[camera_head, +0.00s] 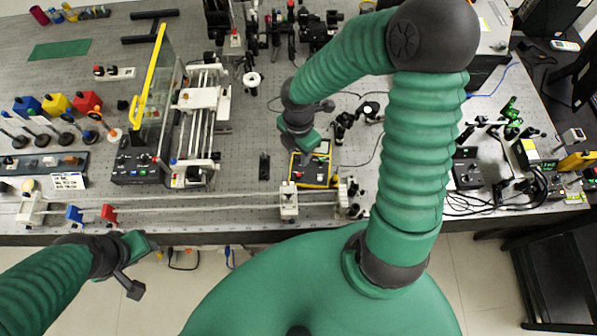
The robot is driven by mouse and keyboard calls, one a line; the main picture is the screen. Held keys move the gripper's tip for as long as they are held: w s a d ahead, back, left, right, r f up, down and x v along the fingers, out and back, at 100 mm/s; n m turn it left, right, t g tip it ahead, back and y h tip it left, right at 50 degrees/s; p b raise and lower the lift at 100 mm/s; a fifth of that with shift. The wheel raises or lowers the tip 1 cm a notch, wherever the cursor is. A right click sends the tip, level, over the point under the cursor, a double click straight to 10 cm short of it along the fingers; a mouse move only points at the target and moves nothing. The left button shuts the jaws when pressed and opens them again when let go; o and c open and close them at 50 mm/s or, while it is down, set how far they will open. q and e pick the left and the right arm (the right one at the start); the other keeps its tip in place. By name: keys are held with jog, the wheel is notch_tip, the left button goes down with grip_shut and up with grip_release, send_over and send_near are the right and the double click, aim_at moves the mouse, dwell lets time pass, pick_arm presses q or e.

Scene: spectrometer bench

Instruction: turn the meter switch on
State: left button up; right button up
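The meter is most likely the small dark box with yellow edges (314,170) near the front middle of the bench. Its switch is too small to make out, so I cannot tell its position. My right gripper (315,124) is just above and behind this box in the picture, with its fingers apart and nothing between them. The green finger is close to the box's top edge; I cannot tell whether they touch. My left gripper (137,266) is in front of the bench edge at the lower left, open and empty, far from the box.
A rail (235,201) with a carriage (289,200) runs along the front edge. A dark control box (138,170) and a yellow-framed clear panel (150,85) stand to the left. Small optics (345,124) stand right of my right gripper. Some bench surface left of the meter is clear.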

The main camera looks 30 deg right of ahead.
aim_at(298, 174)
notch_tip(298, 174, down, 13)
jog(key=shift+b, duration=0.95)
grip_shut()
